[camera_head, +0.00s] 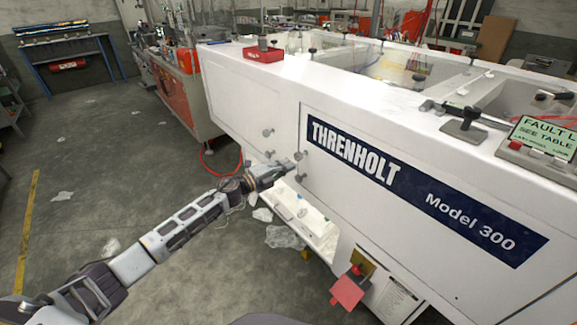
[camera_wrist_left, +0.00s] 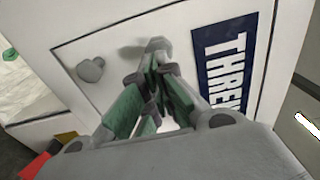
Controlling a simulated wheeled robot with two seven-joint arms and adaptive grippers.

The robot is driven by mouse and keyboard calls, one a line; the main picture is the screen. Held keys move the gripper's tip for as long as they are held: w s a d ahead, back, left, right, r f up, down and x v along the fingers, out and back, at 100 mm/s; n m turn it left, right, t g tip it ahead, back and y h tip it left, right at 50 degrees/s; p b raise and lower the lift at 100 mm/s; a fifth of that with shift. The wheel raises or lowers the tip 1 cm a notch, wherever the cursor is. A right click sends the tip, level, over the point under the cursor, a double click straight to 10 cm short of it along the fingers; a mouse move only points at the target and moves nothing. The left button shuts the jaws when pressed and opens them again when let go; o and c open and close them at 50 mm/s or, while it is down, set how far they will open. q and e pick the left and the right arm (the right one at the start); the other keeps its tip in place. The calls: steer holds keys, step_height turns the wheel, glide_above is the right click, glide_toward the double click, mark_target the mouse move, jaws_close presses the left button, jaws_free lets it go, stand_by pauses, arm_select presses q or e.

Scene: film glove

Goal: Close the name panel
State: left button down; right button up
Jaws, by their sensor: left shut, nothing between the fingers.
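The name panel (camera_head: 350,205) is a white panel on the side of the large white machine, with a dark blue THRENHOLT Model 300 label (camera_head: 412,187). It looks about flush with the machine side; I cannot tell if a small gap is left. Two round knobs sit at its left edge. My left gripper (camera_head: 287,167) is shut and empty, its tips at or very near the panel's left edge by the knobs. In the left wrist view the gripper (camera_wrist_left: 155,90) is in front of the panel, between a knob (camera_wrist_left: 90,69) and the label. My right gripper is not in view.
The white machine top (camera_head: 330,88) carries a red box (camera_head: 263,54) and a green fault sign (camera_head: 545,137). A red piece (camera_head: 349,289) sticks out low under the panel. Plastic scraps (camera_head: 284,237) lie on the floor. The grey floor at left is mostly free.

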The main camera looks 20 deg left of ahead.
arm_select(q)
steer(key=v, duration=1)
steer(key=shift+s, duration=0.25)
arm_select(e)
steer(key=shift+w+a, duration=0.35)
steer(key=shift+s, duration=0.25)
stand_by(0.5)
arm_select(q)
steer(key=shift+s+f, duration=0.1)
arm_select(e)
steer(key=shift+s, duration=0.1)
